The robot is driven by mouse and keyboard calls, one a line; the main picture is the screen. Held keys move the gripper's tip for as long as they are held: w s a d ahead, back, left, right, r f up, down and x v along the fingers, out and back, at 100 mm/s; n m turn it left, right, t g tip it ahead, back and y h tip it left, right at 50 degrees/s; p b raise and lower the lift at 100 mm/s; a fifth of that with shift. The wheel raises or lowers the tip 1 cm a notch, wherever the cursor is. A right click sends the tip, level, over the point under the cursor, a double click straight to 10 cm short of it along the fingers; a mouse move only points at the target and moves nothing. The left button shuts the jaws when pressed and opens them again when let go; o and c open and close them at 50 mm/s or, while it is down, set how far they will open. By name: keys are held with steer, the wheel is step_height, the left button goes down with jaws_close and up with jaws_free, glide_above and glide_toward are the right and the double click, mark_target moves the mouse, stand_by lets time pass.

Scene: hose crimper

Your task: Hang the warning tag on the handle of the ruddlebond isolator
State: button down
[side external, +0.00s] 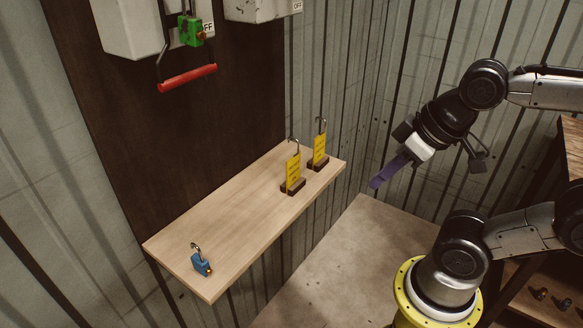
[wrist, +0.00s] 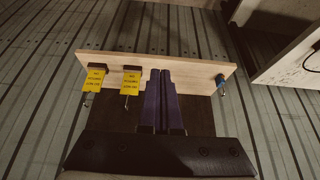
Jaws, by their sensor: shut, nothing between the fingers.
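Two yellow warning tags with metal hooks stand in dark holders on the wooden shelf, the nearer tag (side external: 293,173) and the farther tag (side external: 319,148). The wrist view shows them at left, as an outer tag (wrist: 94,80) and an inner tag (wrist: 131,82). An isolator box (side external: 130,27) on the dark panel has a hanging handle with a red grip (side external: 187,78). A second box (side external: 258,8) is cut off by the top edge; no isolator name is readable. My gripper (side external: 377,183) is shut and empty, right of the shelf; its purple fingers (wrist: 165,73) press together.
A green item (side external: 191,30) sits at the first isolator's handle. The shelf (side external: 225,225) is bare between padlock and tags. A wooden rack (side external: 573,145) is at right.

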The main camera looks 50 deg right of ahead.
stand_by(0.3)
steer(key=c, duration=1)
jaws_free()
steer(key=shift+o, duration=0.2)
